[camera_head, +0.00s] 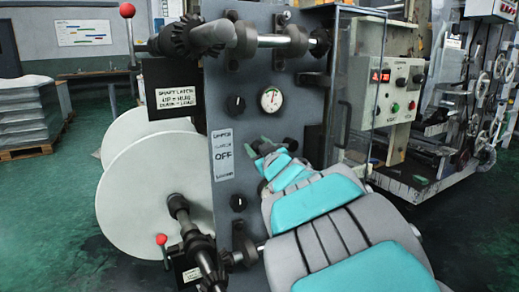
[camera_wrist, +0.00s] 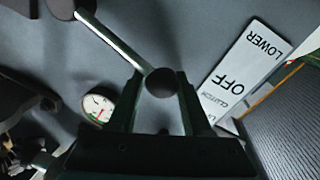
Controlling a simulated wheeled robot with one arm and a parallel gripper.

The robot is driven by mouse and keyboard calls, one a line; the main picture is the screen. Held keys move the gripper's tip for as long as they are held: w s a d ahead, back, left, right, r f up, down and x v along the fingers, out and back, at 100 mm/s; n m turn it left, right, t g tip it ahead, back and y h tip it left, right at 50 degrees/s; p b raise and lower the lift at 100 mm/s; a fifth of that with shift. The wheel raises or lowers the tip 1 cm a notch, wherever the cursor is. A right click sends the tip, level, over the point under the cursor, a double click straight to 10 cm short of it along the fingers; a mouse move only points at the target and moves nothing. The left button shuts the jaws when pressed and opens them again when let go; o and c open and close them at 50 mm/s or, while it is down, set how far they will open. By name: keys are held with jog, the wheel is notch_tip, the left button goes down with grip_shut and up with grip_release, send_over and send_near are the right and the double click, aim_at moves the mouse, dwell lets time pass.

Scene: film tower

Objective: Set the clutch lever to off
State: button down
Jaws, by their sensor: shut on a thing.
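In the wrist view, the clutch lever (camera_wrist: 112,42) is a bright metal rod with a dark round knob (camera_wrist: 160,82) at its end. My gripper (camera_wrist: 158,97) is shut on this knob, one finger on each side. The white clutch label (camera_wrist: 240,75) with "OFF" and "LOWER" lies to the right of the knob and appears upside down. In the head view, the same label (camera_head: 222,154) is on the grey machine panel, and my gripper (camera_head: 266,150) is just right of it. The lever is hidden there behind my gripper and arm.
Two red-ball levers, upper (camera_head: 127,10) and lower (camera_head: 161,239), stand at left by large white discs (camera_head: 150,190). A clear guard box (camera_head: 352,90) is right of the panel.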

jog(key=shift+f+n+b, duration=1.2)
jog(key=shift+f+b, duration=0.15)
jog(key=shift+f, duration=0.3)
jog(key=shift+c, duration=1.9)
grip_release()
jog(key=shift+r, duration=0.1)
jog(key=shift+y, duration=0.3)
jog(key=v, duration=0.7)
jog(key=shift+s, duration=0.4)
